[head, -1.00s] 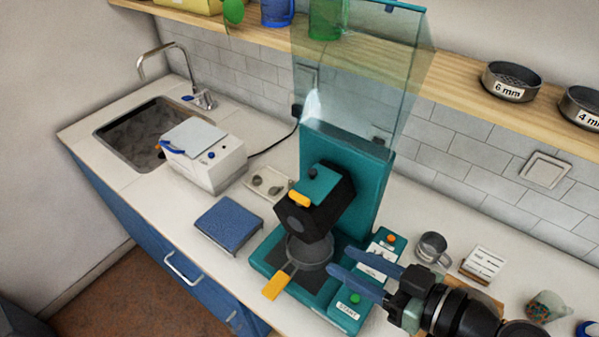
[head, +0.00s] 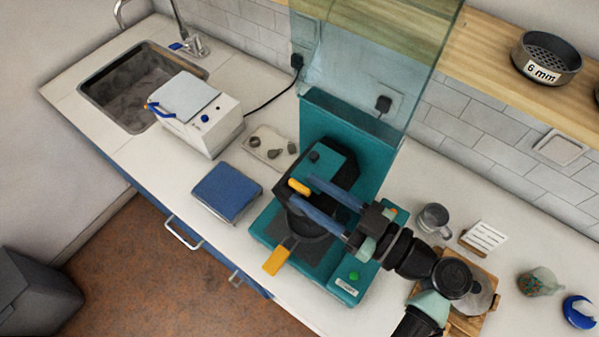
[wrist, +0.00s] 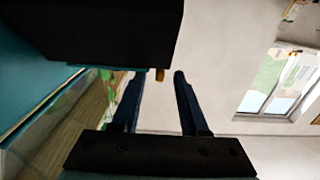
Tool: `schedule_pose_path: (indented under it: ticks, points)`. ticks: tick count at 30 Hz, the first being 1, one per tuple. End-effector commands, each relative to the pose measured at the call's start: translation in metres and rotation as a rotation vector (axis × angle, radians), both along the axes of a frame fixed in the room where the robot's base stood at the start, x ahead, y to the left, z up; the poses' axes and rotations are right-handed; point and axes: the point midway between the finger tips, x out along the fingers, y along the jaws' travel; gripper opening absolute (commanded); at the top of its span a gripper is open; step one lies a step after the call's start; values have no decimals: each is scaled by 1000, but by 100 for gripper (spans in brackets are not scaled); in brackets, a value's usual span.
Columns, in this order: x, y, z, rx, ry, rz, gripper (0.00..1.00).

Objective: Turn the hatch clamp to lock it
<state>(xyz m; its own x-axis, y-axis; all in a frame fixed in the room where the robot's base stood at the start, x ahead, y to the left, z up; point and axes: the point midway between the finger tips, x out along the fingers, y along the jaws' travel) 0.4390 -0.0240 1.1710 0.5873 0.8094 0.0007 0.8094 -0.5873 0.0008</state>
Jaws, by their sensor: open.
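The hatch clamp is a small orange lever (head: 298,186) on the front of the black head (head: 326,170) of the teal machine. In the wrist view a bit of orange (wrist: 160,75) shows beside the edge of the dark head. My gripper (head: 302,188) is open, with its two blue fingers reaching from the right toward the head. In the head view the lever lies at the gap between the fingertips. In the wrist view it also appears between the tips (wrist: 156,74), nearer the right one. I cannot tell whether either finger touches it.
A dark round pan (head: 305,222) with an orange handle (head: 276,261) sits below the head. A clear raised shield (head: 375,50) stands above the machine. A green button (head: 353,276) is at its front right. A blue pad (head: 227,192) and a white device (head: 200,125) stand left.

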Motion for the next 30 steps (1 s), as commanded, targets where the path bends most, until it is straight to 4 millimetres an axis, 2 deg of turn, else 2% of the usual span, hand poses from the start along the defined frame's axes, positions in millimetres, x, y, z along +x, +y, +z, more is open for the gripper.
schedule_pose_path:
  ticks: [6,17,24,30]
  points:
    - [15,21,1,1,3,1,44]
    - [18,25,-1,0,1,-1,44]
    - [18,25,-1,0,1,-1,2]
    - [18,25,-1,0,1,-1,0]
